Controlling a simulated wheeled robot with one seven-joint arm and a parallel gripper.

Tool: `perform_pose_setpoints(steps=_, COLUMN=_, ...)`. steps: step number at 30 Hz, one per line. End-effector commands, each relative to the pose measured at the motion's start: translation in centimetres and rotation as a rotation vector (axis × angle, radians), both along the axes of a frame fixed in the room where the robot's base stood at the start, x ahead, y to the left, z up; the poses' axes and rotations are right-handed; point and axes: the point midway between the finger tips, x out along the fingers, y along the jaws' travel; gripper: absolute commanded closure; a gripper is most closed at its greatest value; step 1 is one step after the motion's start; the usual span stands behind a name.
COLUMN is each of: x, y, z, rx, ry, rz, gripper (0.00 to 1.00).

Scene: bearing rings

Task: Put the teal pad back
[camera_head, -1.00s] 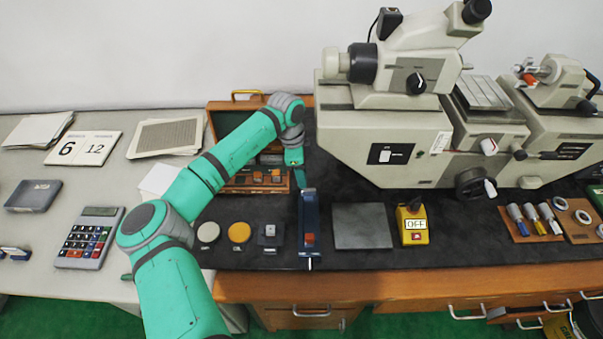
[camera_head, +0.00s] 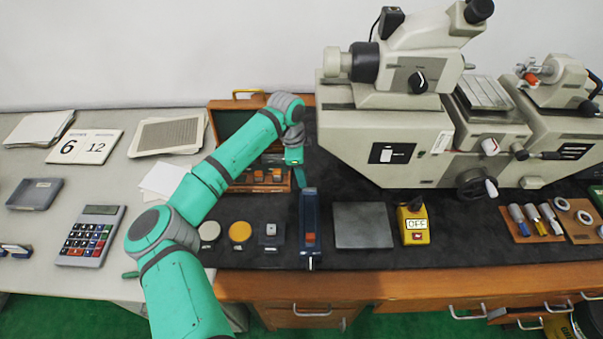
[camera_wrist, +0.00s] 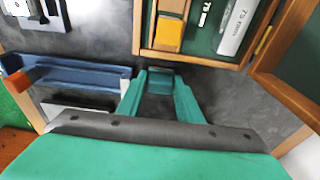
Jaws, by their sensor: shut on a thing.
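A small teal block, seemingly the teal pad (camera_wrist: 161,72), sits between the fingertips. Its colour matches the fingers, so its outline is hard to tell. It is held over the dark mat, just in front of the wooden case (camera_wrist: 190,57). In the head view my gripper (camera_head: 298,176) is beside the case's right front corner, and the pad cannot be told apart from it. The case (camera_head: 292,185) is open and holds orange and dark blocks in compartments.
A blue holder (camera_head: 310,212) with a red part stands just in front of my gripper. Round buttons, a grey plate (camera_head: 362,226) and a yellow OFF switch (camera_head: 413,226) lie along the front of the mat. A large grey machine (camera_head: 385,140) stands to the right.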

Motion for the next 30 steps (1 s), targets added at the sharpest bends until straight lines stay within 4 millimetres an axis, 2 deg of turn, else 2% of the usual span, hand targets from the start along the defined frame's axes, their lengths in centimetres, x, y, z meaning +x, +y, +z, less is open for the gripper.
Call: perform_pose_setpoints(steps=30, x=0.01, y=0.02, z=-0.58, rx=0.000, ry=0.000, rz=0.001, gripper=0.89)
